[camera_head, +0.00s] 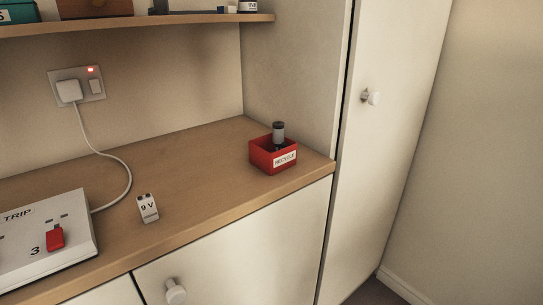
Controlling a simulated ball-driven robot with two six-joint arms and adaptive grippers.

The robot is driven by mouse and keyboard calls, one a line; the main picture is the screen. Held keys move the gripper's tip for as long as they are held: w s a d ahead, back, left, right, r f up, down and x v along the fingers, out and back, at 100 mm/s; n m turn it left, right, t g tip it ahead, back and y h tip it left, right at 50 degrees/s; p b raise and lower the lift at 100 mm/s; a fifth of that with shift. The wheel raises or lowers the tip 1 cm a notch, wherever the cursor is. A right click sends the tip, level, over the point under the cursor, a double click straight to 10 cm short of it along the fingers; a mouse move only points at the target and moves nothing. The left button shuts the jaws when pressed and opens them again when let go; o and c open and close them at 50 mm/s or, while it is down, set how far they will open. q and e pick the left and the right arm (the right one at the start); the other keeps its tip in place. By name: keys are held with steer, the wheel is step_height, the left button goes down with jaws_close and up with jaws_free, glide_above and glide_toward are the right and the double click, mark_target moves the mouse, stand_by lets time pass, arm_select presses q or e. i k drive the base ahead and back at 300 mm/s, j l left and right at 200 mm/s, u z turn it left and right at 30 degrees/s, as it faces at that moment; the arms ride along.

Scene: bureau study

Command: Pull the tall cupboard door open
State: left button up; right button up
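The tall cupboard door (385,150) stands at the right of the head view, a cream panel running from the top edge down to the floor. It looks shut, with a narrow dark gap along its left edge. Its round white knob (373,97) sits on the upper part of the door, near that left edge. Neither of my grippers shows in this view, and nothing touches the knob.
A wooden worktop (190,185) holds a red recycle box (262,155), a 9 V battery (148,208) and a white trip unit (40,245). A shelf (150,26) runs above. A lower cupboard knob (175,291) juts out in front. A wall (480,150) stands right of the tall door.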

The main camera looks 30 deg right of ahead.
mark_target(396, 46)
steer(key=z, duration=1.8)
steer(key=i+z, duration=0.2)
steer(key=i+u, duration=0.15)
steer(key=u, duration=0.3)
steer(key=i+j+u, duration=0.1)
steer(key=u, duration=0.35)
